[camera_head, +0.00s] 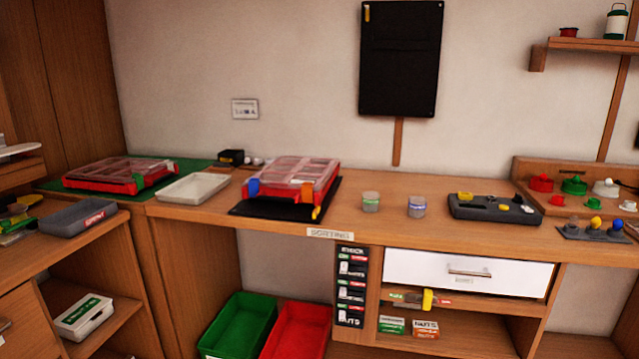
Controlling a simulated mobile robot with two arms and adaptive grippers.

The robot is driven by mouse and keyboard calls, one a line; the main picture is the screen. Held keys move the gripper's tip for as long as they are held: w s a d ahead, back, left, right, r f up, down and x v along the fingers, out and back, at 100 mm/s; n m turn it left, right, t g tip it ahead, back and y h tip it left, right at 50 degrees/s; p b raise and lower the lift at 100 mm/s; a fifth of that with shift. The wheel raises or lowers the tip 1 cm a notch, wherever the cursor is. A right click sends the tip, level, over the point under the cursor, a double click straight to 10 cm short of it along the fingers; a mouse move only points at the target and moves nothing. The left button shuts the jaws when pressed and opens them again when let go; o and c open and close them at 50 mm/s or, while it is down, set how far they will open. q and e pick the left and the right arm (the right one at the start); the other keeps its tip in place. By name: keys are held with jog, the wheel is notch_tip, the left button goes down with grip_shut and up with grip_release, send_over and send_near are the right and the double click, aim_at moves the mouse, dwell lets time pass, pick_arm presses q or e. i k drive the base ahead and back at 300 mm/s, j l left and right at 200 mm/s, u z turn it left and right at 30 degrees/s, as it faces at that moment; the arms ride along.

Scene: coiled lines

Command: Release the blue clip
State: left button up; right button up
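The blue clip (253,187) is on the front left of a red case (290,178) with a clear, divided lid. The lid looks closed. The clip looks upright against the case's front side; I cannot tell whether it is fastened. An orange clip (307,192) is on the same front side, to the right. The case rests on a black mat (265,209) on the wooden bench. Neither of my grippers is in view.
A second red case (105,174) lies on a green mat at the left, beside a white tray (193,188). Two small jars (371,201) and a dark grey organizer (494,208) stand to the right. The bench between mat and jars is free.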

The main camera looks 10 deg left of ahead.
aim_at(253, 184)
jog(key=i, duration=0.45)
jog(key=i+l+u, duration=0.15)
jog(key=i, duration=0.3)
